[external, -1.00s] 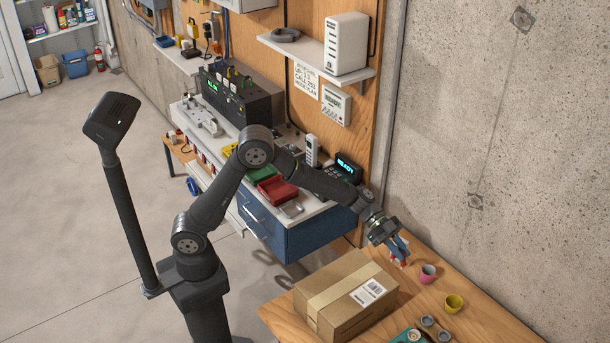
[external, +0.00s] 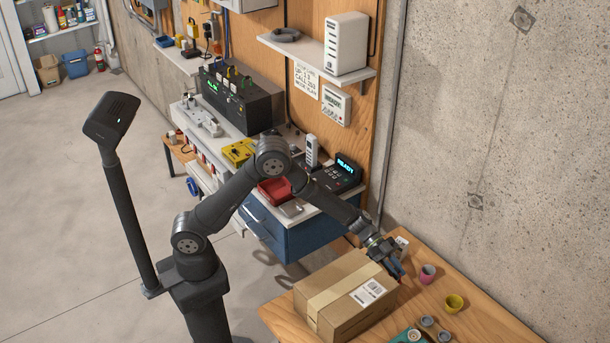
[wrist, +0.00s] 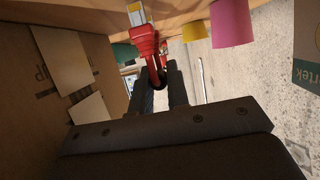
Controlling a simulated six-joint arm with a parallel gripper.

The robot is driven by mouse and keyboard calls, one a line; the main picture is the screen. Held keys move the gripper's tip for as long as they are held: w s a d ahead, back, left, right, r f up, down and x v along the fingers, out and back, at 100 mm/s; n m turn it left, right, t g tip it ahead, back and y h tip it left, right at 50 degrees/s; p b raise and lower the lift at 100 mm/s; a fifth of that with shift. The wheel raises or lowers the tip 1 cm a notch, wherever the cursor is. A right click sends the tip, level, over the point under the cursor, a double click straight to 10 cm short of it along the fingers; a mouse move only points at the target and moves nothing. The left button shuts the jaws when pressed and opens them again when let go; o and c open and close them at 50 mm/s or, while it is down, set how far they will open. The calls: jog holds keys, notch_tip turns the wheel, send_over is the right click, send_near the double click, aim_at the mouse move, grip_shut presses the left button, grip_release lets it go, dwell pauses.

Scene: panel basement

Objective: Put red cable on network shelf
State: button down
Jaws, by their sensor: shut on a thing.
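The red cable (wrist: 143,38), with a silver and yellow plug end, is between my gripper's fingers (wrist: 165,88) in the wrist view. My gripper is shut on it. In the external view my gripper (external: 397,272) is just behind the right end of the cardboard box, low over the wooden table; only a small bit of red shows there. Whether the cable touches the table is unclear. The white wall shelf (external: 304,52), which looks like the network shelf, carries a white router-like unit (external: 346,44) at its right and a dark coiled item (external: 286,35) at its left.
The cardboard box (external: 335,310) stands close to my gripper. A pink cup (external: 428,273) and a yellow cup (external: 454,303) are to its right. A blue drawer cabinet (external: 290,236) with cluttered top stands below the shelf. The concrete wall (external: 520,170) bounds the right.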

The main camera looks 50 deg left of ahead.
jog(key=shift+f, duration=0.1)
jog(key=shift+f, duration=0.1)
jog(key=c, duration=1.4)
grip_release()
jog(key=v, duration=1.6)
jog(key=shift+s+a+r, duration=0.15)
jog(key=shift+a+r, duration=0.1)
jog(key=shift+o, duration=0.5)
jog(key=shift+a+r, duration=0.15)
jog(key=shift+a, duration=0.2)
